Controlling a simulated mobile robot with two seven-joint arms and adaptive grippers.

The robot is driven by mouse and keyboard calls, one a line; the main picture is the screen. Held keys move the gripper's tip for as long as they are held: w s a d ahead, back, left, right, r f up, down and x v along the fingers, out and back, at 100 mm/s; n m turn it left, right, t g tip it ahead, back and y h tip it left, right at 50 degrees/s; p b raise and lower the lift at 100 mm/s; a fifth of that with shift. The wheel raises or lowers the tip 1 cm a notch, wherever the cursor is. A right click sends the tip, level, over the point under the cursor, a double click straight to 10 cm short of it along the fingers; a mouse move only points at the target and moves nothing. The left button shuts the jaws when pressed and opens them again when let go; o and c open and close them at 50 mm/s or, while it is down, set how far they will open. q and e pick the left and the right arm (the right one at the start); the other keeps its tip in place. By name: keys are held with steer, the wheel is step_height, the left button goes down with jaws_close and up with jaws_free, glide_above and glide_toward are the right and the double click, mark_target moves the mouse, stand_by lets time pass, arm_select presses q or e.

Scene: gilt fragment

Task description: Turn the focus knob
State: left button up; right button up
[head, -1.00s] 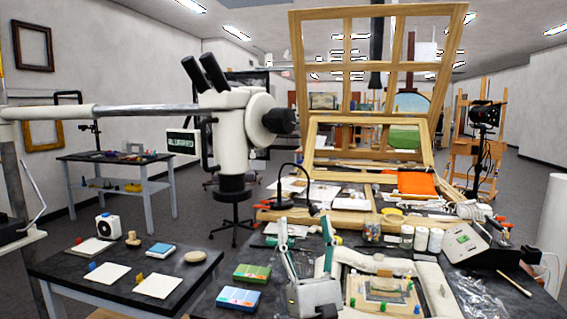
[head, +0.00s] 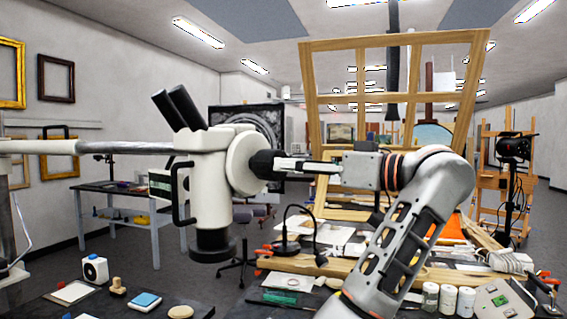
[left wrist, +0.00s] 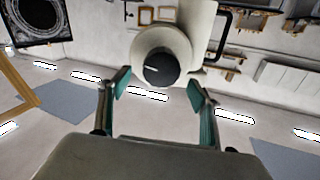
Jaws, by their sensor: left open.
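The microscope (head: 212,185) hangs on a horizontal arm, with two dark eyepieces on top. Its black focus knob (head: 265,165) sticks out to the right from a round white housing. In the left wrist view the knob (left wrist: 161,68) faces me, with a white mark on its left side. My left gripper (head: 285,166) points at the knob from the right. Its teal fingers are open, one on each side of the knob, with a gap on both sides in the left wrist view (left wrist: 159,84). A small screen (head: 160,184) is partly hidden behind the microscope. My right gripper is out of view.
A big wooden frame (head: 309,110) stands behind my arm. A black lamp (head: 286,240) and white jars (head: 448,298) are on the cluttered bench below. A side table (head: 30,308) at lower left holds small items.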

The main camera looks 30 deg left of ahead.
mark_target(270, 164)
arm_select(q)
steer(key=a+p, duration=0.1)
steer(key=a, duration=0.5)
steer(key=shift+w+a, duration=0.1)
steer(key=shift+a, duration=0.1)
steer(key=shift+w+a, duration=0.1)
steer(key=shift+a, duration=0.6)
steer(key=c, duration=1.1)
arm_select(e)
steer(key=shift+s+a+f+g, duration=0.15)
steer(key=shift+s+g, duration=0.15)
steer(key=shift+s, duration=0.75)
